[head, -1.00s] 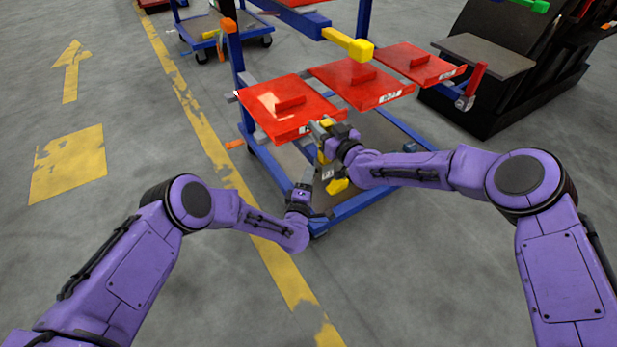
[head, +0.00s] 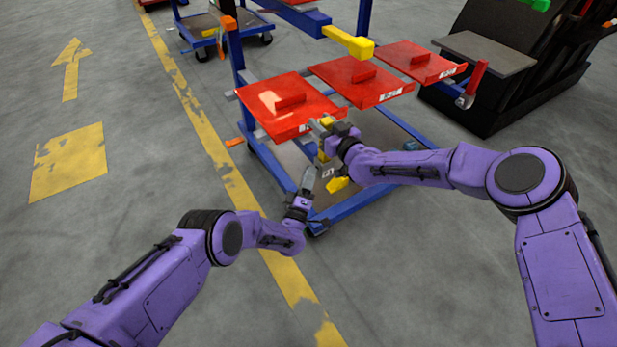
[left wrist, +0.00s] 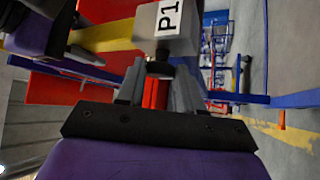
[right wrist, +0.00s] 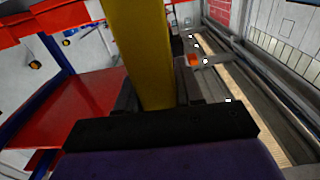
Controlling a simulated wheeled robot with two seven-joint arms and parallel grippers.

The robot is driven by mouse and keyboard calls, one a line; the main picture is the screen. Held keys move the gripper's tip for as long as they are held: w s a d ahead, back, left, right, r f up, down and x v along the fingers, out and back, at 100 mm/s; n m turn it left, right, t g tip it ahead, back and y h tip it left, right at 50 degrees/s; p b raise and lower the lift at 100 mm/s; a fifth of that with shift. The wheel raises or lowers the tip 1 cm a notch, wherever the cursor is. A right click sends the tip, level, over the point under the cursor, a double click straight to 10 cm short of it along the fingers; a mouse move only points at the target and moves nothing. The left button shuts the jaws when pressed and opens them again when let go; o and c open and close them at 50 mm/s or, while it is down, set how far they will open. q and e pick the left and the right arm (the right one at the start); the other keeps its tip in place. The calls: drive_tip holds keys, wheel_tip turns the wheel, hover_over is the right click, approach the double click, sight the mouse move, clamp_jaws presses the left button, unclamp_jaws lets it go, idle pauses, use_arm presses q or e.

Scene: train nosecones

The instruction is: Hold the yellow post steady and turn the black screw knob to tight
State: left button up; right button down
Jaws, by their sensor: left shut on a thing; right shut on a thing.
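The yellow post (right wrist: 138,50) runs upright between the fingers of my right gripper (right wrist: 155,95), which is shut on it. In the head view the right gripper (head: 322,126) is by the front edge of the nearest red tray, and only bits of the post show. In the left wrist view the post (left wrist: 108,37) joins a grey block marked P1 (left wrist: 180,42). In the head view the left gripper (head: 308,181) is below the right one; the knob is too small to see.
Red trays (head: 268,118) sit on the blue wheeled cart (head: 350,207) around the work. A blue bar with a yellow end (head: 350,43) juts above them. A black rack (head: 505,90) stands at the right. The floor at the left is clear.

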use_arm(q)
drive_tip(key=shift+a, duration=0.15)
drive_tip(key=o, duration=1)
drive_tip(key=v, duration=1.2)
